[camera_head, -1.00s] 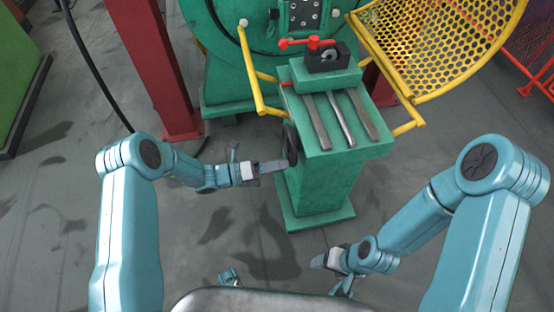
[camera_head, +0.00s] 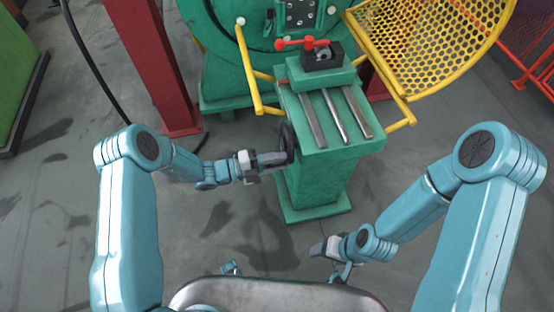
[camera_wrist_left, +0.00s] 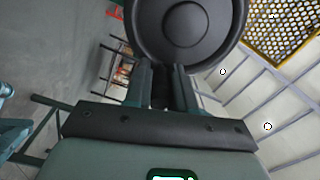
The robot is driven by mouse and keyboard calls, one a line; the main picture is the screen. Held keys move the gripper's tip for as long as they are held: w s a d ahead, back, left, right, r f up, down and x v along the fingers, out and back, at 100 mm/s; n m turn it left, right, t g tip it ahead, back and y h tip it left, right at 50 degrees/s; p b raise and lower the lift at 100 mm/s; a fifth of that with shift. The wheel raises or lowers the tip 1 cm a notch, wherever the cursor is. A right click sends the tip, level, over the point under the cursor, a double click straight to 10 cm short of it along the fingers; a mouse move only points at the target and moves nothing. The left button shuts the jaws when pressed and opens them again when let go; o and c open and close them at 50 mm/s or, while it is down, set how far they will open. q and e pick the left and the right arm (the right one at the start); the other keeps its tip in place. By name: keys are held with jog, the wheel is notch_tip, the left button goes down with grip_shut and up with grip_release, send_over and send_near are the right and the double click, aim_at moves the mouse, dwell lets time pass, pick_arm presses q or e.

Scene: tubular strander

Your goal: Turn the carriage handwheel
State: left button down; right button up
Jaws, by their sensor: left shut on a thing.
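The carriage handwheel (camera_head: 289,138) is a dark disc seen nearly edge-on, on the left side of the green pedestal (camera_head: 322,175). In the left wrist view the black handwheel (camera_wrist_left: 185,22) with its round hub fills the top middle. My left gripper (camera_head: 282,158) is at the wheel's lower rim, shut on it. In the left wrist view both fingers of my left gripper (camera_wrist_left: 162,84) reach up to the rim; the exact contact is partly hidden. My right gripper (camera_head: 322,248) is low, in front of the pedestal and away from the wheel; its jaw opening is unclear.
Steel rails (camera_head: 335,115) and a black block with a red lever (camera_head: 315,47) sit on the pedestal. A yellow mesh guard (camera_head: 435,45) and a yellow bar (camera_head: 250,75) flank it. A red post (camera_head: 155,65) stands left. Floor left of the pedestal is clear.

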pick_arm(q)
jog(key=shift+r, duration=0.15)
dwell(0.4)
jog(key=c, duration=0.9)
grip_release()
jog(key=shift+c, duration=0.2)
jog(key=v, duration=1.6)
jog(key=shift+a+p, duration=0.2)
jog(key=shift+p, duration=0.2)
